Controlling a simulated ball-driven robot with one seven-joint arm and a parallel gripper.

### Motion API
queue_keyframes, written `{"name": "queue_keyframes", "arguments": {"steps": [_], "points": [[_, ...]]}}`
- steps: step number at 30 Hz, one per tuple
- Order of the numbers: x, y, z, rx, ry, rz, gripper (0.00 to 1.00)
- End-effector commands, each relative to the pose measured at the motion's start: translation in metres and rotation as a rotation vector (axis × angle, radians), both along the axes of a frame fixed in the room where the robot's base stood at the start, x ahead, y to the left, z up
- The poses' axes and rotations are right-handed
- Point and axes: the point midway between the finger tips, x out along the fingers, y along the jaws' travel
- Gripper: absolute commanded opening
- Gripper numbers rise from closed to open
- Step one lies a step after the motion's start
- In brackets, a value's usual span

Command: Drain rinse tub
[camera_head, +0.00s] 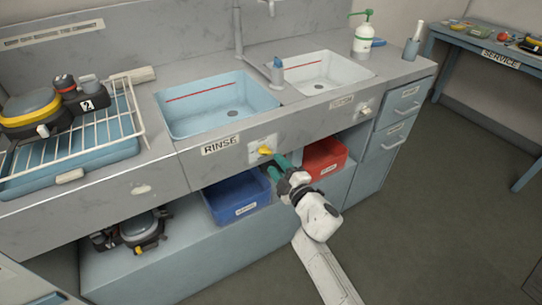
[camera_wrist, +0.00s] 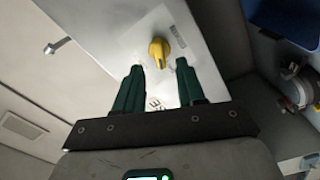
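The rinse tub (camera_head: 216,98) is a light blue basin in the counter with a red line near its top and a dark drain in its floor. I cannot tell how much water it holds. Below it, beside the RINSE label (camera_head: 220,146), a yellow knob (camera_head: 265,150) sits on a pale plate on the counter front. My gripper (camera_head: 279,164) has its green fingers pointed at this knob. In the wrist view, the knob (camera_wrist: 159,53) lies just beyond the gap between the two spread fingertips (camera_wrist: 160,65). The fingers are open and hold nothing.
A white second basin (camera_head: 325,72) with its own front knob (camera_head: 365,111) is to the right. A blue bin (camera_head: 237,197) and a red bin (camera_head: 324,158) stand on the shelf below. A wire rack (camera_head: 105,125) with breathing gear is at left. Floor at right is clear.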

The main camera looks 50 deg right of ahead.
Motion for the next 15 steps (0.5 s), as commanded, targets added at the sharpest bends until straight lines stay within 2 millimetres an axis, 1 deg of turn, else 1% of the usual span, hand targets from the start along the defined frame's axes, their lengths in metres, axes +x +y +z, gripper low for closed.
{"name": "queue_keyframes", "arguments": {"steps": [1,3,7,11,15], "points": [[-0.010,0.003,0.000,0.002,0.002,0.000,0.39],[-0.022,0.006,0.000,0.000,0.002,-0.001,0.39],[-0.039,0.011,-0.001,0.000,0.001,-0.001,0.39],[-0.048,0.014,0.000,0.000,0.000,0.000,0.39],[-0.050,0.014,0.000,0.000,0.000,0.000,0.39]]}}
